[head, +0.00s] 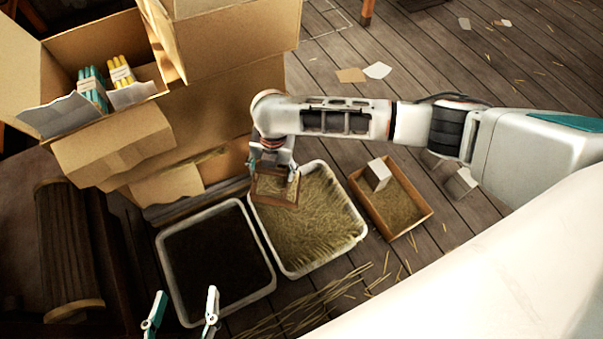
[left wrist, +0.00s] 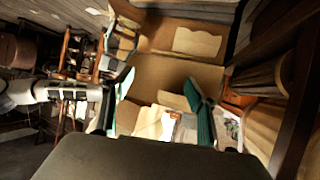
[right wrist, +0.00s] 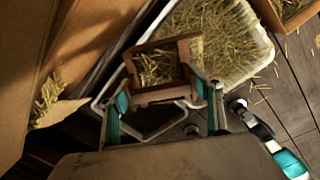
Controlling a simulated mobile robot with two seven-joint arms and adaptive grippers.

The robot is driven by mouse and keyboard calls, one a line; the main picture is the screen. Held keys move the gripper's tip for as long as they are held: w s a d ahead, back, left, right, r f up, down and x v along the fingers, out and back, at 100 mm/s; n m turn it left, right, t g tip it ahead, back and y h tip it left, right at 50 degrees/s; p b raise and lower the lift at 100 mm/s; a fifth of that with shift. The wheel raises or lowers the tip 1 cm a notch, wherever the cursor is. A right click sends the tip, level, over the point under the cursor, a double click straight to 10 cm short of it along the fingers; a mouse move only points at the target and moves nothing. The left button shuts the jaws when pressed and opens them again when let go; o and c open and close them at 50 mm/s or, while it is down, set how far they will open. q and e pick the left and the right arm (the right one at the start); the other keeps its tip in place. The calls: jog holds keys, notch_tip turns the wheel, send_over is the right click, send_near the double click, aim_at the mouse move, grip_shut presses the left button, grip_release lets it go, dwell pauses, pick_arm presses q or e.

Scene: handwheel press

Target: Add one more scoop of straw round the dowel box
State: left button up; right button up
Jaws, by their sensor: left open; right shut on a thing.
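In the right wrist view the scoop (right wrist: 160,95) sits between the fingers (right wrist: 163,98) and holds some straw. A shallow brown box (head: 415,222) stands right of the tub, with straw and a white box (head: 377,174) in it. I cannot tell for sure that this white box is the dowel box. My left gripper (head: 184,300) is open and empty at the bottom of the head view.
A dark-filled white tub (head: 218,255) stands left of the straw tub. Behind it, a tall open carton (head: 225,90) holds tied teal (head: 92,88) and yellow (head: 121,76) sticks. Loose straw (head: 300,312) and paper scraps (head: 377,70) lie on the plank floor.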

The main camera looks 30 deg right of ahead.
jog(key=s+d+f+n, duration=0.3)
jog(key=s+f, duration=0.1)
jog(key=f, duration=0.3)
jog(key=s+d+f+n, duration=0.2)
jog(key=s+f+n, duration=0.15)
jog(key=f, duration=0.35)
pick_arm(q)
jog(key=shift+m+g+y, duration=0.5)
jog(key=shift+m, duration=0.2)
jog(key=shift+s+a+f+p, duration=0.35)
jog(key=shift+a+f+p, duration=0.1)
jog(key=shift+a+p, duration=0.3)
jog(key=shift+s+a+f+p, duration=0.3)
jog(key=shift+a+f+p, duration=0.25)
jog(key=shift+p, duration=0.3)
jog(key=shift+s+a+f+p, duration=0.35)
jog(key=shift+a+f+p, duration=0.05)
jog(key=shift+a+p, duration=0.4)
pick_arm(e)
notch_tip(320, 180, up, 9)
jog(key=h, duration=0.1)
jog(key=shift+g, duration=0.3)
jog(key=shift+f+n, duration=0.1)
jog(key=shift+n, duration=0.15)
